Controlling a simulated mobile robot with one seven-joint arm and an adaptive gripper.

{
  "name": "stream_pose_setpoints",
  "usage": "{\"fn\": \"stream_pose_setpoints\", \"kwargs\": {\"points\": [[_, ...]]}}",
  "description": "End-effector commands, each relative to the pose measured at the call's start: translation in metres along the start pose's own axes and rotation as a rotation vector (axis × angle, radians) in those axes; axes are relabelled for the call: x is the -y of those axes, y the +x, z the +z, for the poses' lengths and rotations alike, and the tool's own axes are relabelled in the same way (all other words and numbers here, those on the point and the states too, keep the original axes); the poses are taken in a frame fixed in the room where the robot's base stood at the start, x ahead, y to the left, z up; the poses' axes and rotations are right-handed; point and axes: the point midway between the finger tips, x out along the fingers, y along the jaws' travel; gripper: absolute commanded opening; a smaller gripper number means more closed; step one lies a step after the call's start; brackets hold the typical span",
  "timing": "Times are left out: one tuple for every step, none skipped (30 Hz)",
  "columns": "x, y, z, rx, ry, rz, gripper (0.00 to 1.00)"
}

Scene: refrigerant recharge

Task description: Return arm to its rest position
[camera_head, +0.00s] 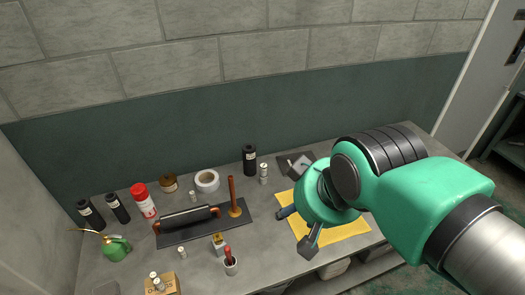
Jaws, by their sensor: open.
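My arm reaches in from the right over the workbench. My gripper (296,230) is open and hangs above the yellow cloth (347,231) on the right part of the bench. Its two fingers are spread and nothing shows between them. The wrist and the green arm links hide part of the cloth and the bench's right side. I cannot tell how far the fingertips are above the cloth.
A grey workbench (185,258) runs along the wall. On it stand a plunger (233,197), a dark mat (172,240) holding a cylinder, a black bottle (249,160), a red-capped can (143,200), a tape roll (207,180) and a green oil can (116,248). Open space lies above the bench.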

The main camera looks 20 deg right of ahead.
Motion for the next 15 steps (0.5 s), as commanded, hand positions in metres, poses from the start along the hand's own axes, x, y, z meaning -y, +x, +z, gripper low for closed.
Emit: {"fn": "stream_pose_setpoints", "kwargs": {"points": [[0.000,0.006,0.003,0.000,0.000,0.000,0.51],[0.000,0.009,0.003,0.001,0.000,0.000,0.51],[0.000,0.017,0.001,0.006,0.000,0.000,0.51],[0.000,0.021,0.001,0.008,0.000,0.000,0.51],[0.000,0.024,0.003,0.009,0.000,0.000,0.51],[0.000,0.027,0.004,0.009,0.000,0.000,0.51],[0.000,0.029,0.006,0.009,0.000,0.000,0.51],[0.000,0.031,0.007,0.008,0.000,0.000,0.51],[0.000,0.033,0.008,0.008,0.000,0.000,0.51],[0.000,0.034,0.008,0.008,0.000,0.000,0.51],[0.000,0.034,0.009,0.008,0.000,0.000,0.51],[0.000,0.034,0.009,0.007,0.000,0.000,0.51],[0.000,0.034,0.009,0.007,0.000,0.000,0.51],[0.000,0.033,0.008,0.007,0.000,0.000,0.51],[0.000,0.033,0.008,0.007,0.000,-0.001,0.51]]}}
